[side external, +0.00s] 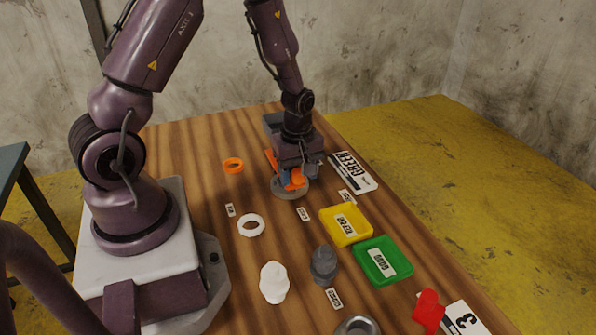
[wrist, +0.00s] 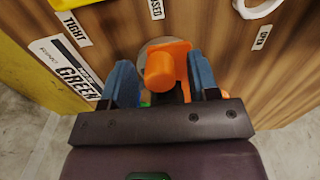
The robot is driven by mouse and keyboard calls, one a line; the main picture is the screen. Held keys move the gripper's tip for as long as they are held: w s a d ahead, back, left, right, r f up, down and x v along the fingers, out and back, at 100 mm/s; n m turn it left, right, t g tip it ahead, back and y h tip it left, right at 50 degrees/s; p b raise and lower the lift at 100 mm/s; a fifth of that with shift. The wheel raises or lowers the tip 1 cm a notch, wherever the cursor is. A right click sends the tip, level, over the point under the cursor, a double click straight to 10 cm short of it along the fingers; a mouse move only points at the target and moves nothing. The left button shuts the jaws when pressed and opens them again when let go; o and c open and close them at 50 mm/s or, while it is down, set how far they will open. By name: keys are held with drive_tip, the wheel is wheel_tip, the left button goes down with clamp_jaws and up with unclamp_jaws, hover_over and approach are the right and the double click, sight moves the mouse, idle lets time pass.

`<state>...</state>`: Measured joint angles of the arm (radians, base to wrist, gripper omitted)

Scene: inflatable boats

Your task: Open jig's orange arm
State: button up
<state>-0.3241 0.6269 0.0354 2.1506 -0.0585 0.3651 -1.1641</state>
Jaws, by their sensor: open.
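The jig (side external: 290,191) is a round grey base on the wooden table with an orange arm (side external: 297,181) on top. In the wrist view the orange arm (wrist: 162,70) has a rounded knob-like end and a flat part behind it. The grey base (wrist: 150,47) shows partly behind it. My gripper (side external: 298,172) is low over the jig. In the wrist view my gripper (wrist: 161,72) is open, with one blue finger on each side of the orange arm. I cannot tell whether either finger touches it. The jig's lower parts are hidden by the gripper.
Labels reading TIGHT (wrist: 72,28), CLOSED (wrist: 157,8) and OPEN (wrist: 262,37) lie around the jig. A yellow tray (side external: 346,225) and a green tray (side external: 383,262) stand in front right. A white ring (side external: 251,225) and an orange ring (side external: 233,165) lie to the left.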

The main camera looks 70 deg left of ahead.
clamp_jaws()
drive_tip(key=shift+s, duration=0.25)
drive_tip(key=s+a+m, duration=0.6)
drive_tip(key=s+m, duration=0.4)
drive_tip(key=m, duration=0.2)
drive_tip(key=shift+s+a, duration=0.25)
drive_tip(key=shift+s, duration=0.1)
idle(1.0)
drive_tip(key=shift+s+a+r, duration=0.1)
drive_tip(key=shift+a, duration=0.1)
idle(0.4)
unclamp_jaws()
drive_tip(key=shift+d, duration=0.1)
